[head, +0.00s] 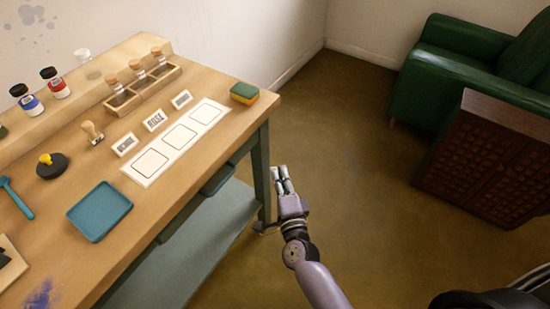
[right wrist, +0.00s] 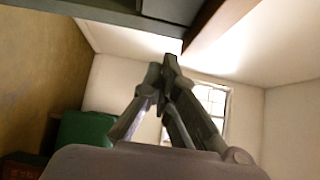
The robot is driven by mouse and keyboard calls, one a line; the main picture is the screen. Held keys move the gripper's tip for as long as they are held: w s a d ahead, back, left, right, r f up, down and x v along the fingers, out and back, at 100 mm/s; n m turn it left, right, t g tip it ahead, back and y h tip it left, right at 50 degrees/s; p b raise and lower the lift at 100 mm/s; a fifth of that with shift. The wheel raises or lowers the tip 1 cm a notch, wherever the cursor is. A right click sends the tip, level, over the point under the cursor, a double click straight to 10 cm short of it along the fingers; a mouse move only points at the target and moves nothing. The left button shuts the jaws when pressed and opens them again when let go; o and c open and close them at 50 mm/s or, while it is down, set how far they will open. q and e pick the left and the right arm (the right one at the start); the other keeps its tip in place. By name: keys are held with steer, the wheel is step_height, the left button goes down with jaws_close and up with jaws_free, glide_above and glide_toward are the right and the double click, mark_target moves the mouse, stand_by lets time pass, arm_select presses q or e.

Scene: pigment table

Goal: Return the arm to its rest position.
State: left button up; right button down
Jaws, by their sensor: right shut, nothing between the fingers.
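My right gripper (head: 282,180) shows in the head view beside the table's right front leg, over the brown floor and below the tabletop's level in the picture. It is shut with nothing between its fingers. In the right wrist view its fingertips (right wrist: 168,70) meet, pointing up toward the table's underside at the top edge. My right arm comes up from the bottom of the head view. My left gripper is not in either view.
The wooden table (head: 225,128) holds a blue tray (head: 100,211), a white three-square card (head: 180,138), a jar rack (head: 140,88), a sponge (head: 244,93) and stamps. A green armchair (head: 455,75) and dark cabinet (head: 485,155) stand right. Floor between is clear.

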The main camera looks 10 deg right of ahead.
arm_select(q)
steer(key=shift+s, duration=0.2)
arm_select(e)
steer(key=shift+s, duration=0.2)
